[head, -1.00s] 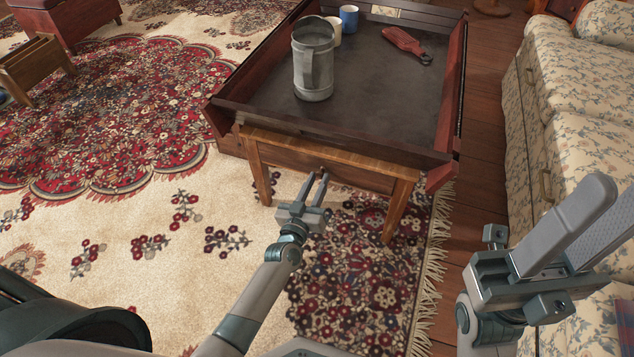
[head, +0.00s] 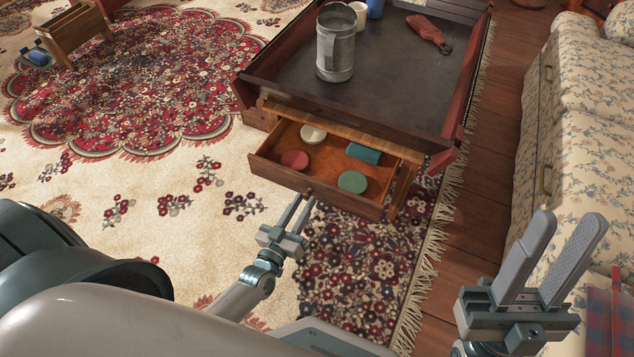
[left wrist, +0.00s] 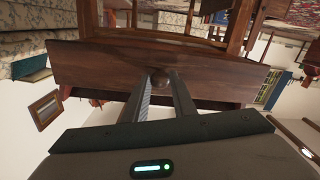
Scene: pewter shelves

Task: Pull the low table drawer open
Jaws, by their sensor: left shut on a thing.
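The low table (head: 400,85) has a dark top with raised red-brown sides. Its drawer (head: 275,174) stands partly out of the front, with a red disc (head: 295,160), a cream disc (head: 313,133), a green disc (head: 352,182) and a teal box (head: 363,153) inside. My left gripper (head: 304,200) is at the drawer front. In the left wrist view its fingers (left wrist: 160,92) are shut on the round drawer knob (left wrist: 160,78). My right gripper (head: 545,255) is at the lower right, its fingers spread and empty, away from the table.
On the table top stand a metal tankard (head: 336,45), a cream cup (head: 359,14), a blue cup (head: 375,8) and a red brush-like item (head: 428,33). A floral sofa (head: 570,120) runs along the right. Open patterned rug (head: 120,190) lies left of the drawer.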

